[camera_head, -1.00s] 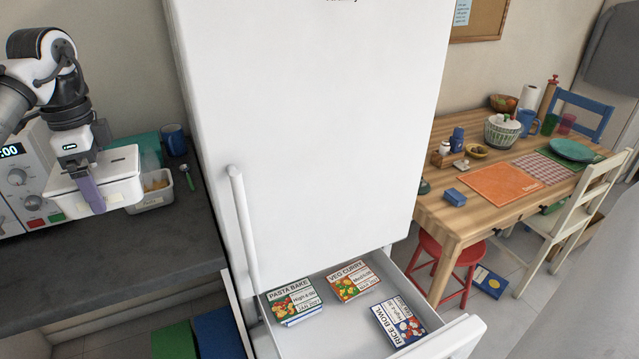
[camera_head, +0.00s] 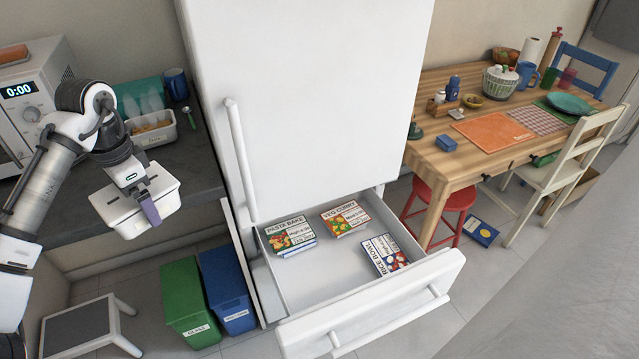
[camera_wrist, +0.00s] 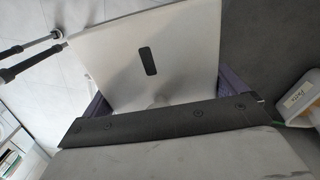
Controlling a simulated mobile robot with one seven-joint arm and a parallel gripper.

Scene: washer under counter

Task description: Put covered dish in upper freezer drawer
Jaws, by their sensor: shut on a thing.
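The covered dish (camera_head: 138,206) is a white rectangular box with a lid, held in the air in front of the counter's edge. My gripper (camera_head: 149,207) is shut on it, with one purple finger seen against its side. In the wrist view the white lid (camera_wrist: 150,60) with a dark slot fills the space between the fingers. The upper freezer drawer (camera_head: 352,309) is pulled open at the bottom of the white fridge, to the right of the dish. It holds boxes labelled Pasta Bake (camera_head: 287,236), Veg Curry (camera_head: 345,218) and Rice Bowl (camera_head: 384,255), with bare floor between them.
The fridge door handle (camera_head: 240,160) stands out left of the drawer. Green (camera_head: 188,300) and blue (camera_head: 226,289) bins and a grey step stool (camera_head: 82,328) stand below. A food container (camera_head: 152,129) is on the counter. A red stool (camera_head: 440,207) is right of the drawer.

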